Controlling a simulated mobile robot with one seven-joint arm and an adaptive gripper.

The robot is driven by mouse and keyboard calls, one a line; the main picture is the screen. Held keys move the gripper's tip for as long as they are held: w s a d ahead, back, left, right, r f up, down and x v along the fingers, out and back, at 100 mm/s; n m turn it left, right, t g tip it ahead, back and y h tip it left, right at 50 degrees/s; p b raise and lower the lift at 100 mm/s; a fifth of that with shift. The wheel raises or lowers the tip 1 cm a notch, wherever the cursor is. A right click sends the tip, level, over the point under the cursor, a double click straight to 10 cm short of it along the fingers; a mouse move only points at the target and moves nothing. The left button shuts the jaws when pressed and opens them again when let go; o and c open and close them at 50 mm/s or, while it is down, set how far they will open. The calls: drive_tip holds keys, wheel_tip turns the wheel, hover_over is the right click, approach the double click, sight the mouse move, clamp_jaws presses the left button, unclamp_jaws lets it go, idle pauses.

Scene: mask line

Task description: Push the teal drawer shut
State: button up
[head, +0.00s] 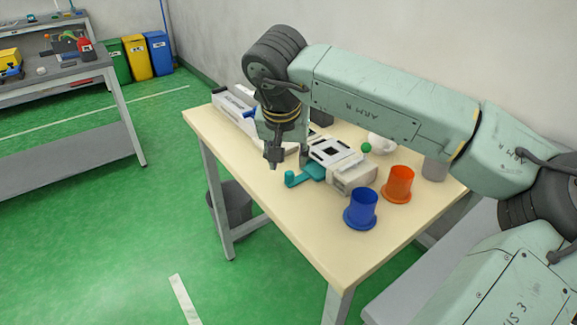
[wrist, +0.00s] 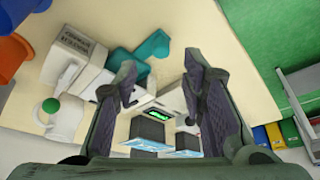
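The teal drawer (head: 312,171) sticks out of the left front side of a white machine (head: 352,178), with a round teal knob at its outer end. It also shows in the wrist view (wrist: 122,58), beyond my left finger, still pulled out. My gripper (head: 274,163) hangs pointing down above the table, to the left of the drawer knob and apart from it. In the wrist view my gripper's two fingers (wrist: 158,64) stand apart with nothing between their tips. The white machine shows at the upper left there (wrist: 75,50).
A blue cup (head: 361,209) and an orange cup (head: 398,184) stand on the table right of the machine. A white device (head: 235,103) stands at the table's far left. The table's front left edge is clear.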

sight(289, 173)
drive_tip(key=x, duration=0.6)
drive_tip(key=shift+a+f+p, duration=0.1)
drive_tip(key=shift+p, duration=0.3)
drive_tip(key=shift+c, duration=0.2)
clamp_jaws()
